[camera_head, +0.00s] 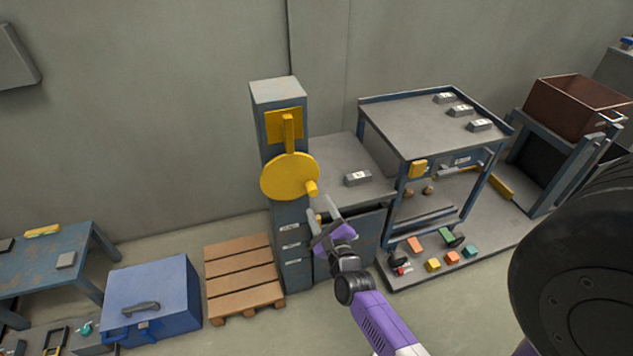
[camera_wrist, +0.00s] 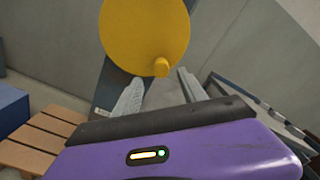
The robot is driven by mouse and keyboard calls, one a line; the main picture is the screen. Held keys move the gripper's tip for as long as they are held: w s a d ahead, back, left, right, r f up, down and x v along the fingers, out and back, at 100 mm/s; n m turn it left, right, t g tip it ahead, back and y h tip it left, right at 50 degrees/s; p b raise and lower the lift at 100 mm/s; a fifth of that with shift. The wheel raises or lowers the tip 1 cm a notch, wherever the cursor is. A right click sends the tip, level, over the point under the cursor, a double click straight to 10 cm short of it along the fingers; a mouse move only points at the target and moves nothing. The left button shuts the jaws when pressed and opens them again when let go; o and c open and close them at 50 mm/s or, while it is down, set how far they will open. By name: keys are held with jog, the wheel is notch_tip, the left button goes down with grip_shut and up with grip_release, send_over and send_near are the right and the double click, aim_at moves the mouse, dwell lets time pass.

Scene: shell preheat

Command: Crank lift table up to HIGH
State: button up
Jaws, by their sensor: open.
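A yellow round crank wheel (camera_head: 288,177) with a short yellow knob (camera_head: 312,188) at its lower right is mounted on a blue-grey column (camera_head: 279,93). In the wrist view the wheel (camera_wrist: 143,32) and its knob (camera_wrist: 161,67) are ahead of the fingers. My gripper (camera_head: 325,213) is open, with its fingers just below and to the right of the knob. In the wrist view the gripper (camera_wrist: 160,92) has the knob above the gap between its fingertips; nothing is held. The lift table (camera_head: 345,150), a grey top beside the column, carries a grey block (camera_head: 357,178).
A metal stand (camera_head: 400,125) with several grey blocks is at right. Several coloured pieces lie on its base. A brown bin (camera_head: 577,105) stands further right. A wooden pallet (camera_head: 243,277), a blue box (camera_head: 150,290) and a blue bench (camera_head: 50,262) are left of the column.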

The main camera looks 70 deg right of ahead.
aim_at(313, 193)
jog(key=x, duration=0.7)
jog(key=shift+w+d, duration=0.2)
jog(key=shift+d, duration=0.05)
jog(key=shift+c, duration=0.2)
grip_shut()
dwell(1.0)
